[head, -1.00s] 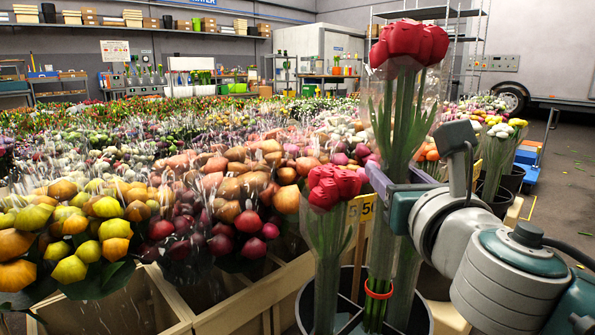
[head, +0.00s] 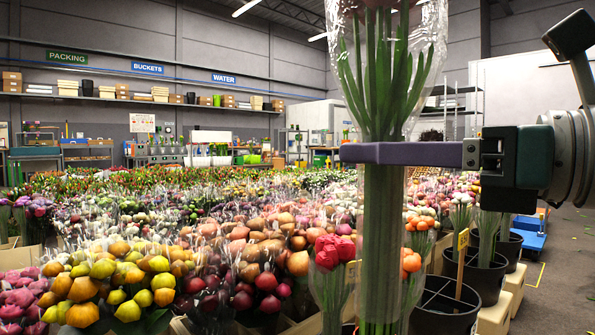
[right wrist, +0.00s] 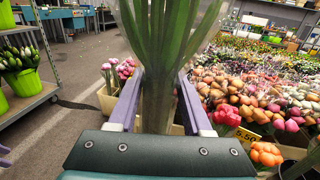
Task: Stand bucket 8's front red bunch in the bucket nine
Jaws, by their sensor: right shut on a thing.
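My right gripper (head: 350,153) is shut around the green stems of a bunch (head: 383,235) in a clear sleeve. The bunch is upright, close to the head camera, and its flower heads are cut off by the top of the frame. The stems also stand between the two purple fingers in the right wrist view (right wrist: 157,95). Another red bunch (head: 334,252) stands lower, left of the held stems. A black bucket with dividers (head: 445,305) is at lower right and looks empty in the part that shows. No bucket number is readable.
Further dark buckets (head: 485,278) with sleeved flowers stand behind the divided one. Orange flowers (head: 411,262) are close behind the held stems. Dense rows of bunches (head: 130,275) fill the left. Bare floor (head: 560,270) lies at the right.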

